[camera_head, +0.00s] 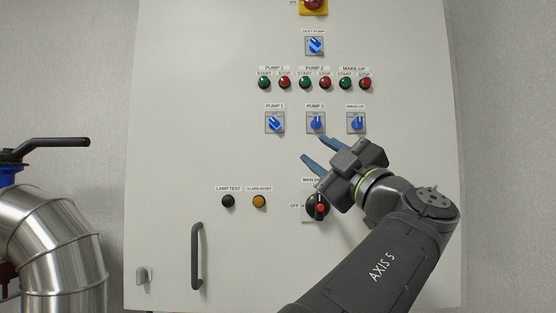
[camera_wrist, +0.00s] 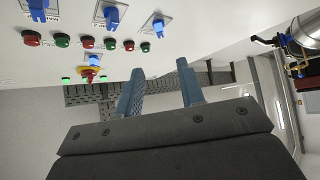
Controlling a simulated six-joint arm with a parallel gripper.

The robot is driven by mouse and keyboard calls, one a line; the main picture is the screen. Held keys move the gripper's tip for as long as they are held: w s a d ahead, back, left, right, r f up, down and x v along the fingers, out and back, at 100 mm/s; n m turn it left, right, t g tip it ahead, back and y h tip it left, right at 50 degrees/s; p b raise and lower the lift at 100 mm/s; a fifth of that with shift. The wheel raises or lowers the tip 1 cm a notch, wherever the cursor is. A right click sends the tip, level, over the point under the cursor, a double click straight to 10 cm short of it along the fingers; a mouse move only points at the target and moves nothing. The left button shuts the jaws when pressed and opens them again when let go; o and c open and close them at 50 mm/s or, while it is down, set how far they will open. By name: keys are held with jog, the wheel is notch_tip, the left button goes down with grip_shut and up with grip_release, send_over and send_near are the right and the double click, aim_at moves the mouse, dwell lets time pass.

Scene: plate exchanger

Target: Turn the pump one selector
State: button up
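The PUMP 1 selector (camera_head: 275,122) is a blue knob on a square plate in the left of the selector row. Its handle is tilted, running from upper left to lower right. It also shows at the top of the wrist view (camera_wrist: 158,26), where the panel appears upside down. My gripper (camera_head: 314,150) is open and empty, with its two blue fingers apart. It is below and to the right of the PUMP 1 selector, just under the PUMP 2 selector (camera_head: 316,121), and not touching the PUMP 1 knob. The fingers also show in the wrist view (camera_wrist: 160,72).
The MAKE-UP selector (camera_head: 357,122) is to the right. A row of green and red buttons (camera_head: 305,83) and the DUTY PUMP selector (camera_head: 314,46) are above. A black-and-red main switch (camera_head: 317,207) is partly below my gripper. A door handle (camera_head: 197,256) stands out lower left.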

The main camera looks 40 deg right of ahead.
aim_at(277, 124)
jog(key=shift+v, duration=1.05)
jog(key=x, duration=1.7)
jog(key=shift+w+r, duration=0.1)
jog(key=shift+w, duration=0.1)
